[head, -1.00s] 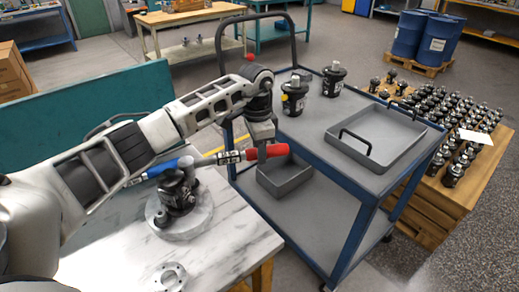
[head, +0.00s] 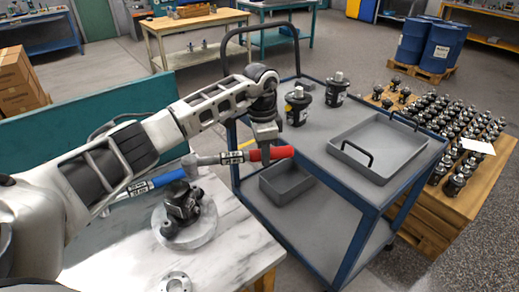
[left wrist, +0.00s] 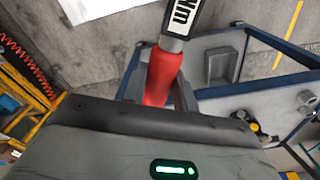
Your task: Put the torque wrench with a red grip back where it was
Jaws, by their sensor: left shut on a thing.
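The torque wrench with a red grip (head: 272,154) is in my left gripper (head: 266,141), held roughly level above the gap between the marble-topped table and the blue cart. Its dark label band and grey shaft point left, over the table. In the left wrist view the two fingers (left wrist: 162,85) close on either side of the red grip (left wrist: 163,78), and the label band (left wrist: 182,17) sticks out beyond them. A second wrench with a blue grip (head: 168,177) shows below and left of it, partly hidden by my left arm; what it rests on is unclear. My right gripper is out of view.
A dark motor part stands on a round plate (head: 200,233) on the marble table (head: 130,262). The blue cart (head: 313,160) carries two black motors (head: 298,108) and a grey tray (head: 414,152); a grey bin (head: 272,192) sits on its lower shelf. A teal panel (head: 50,140) stands behind my left arm.

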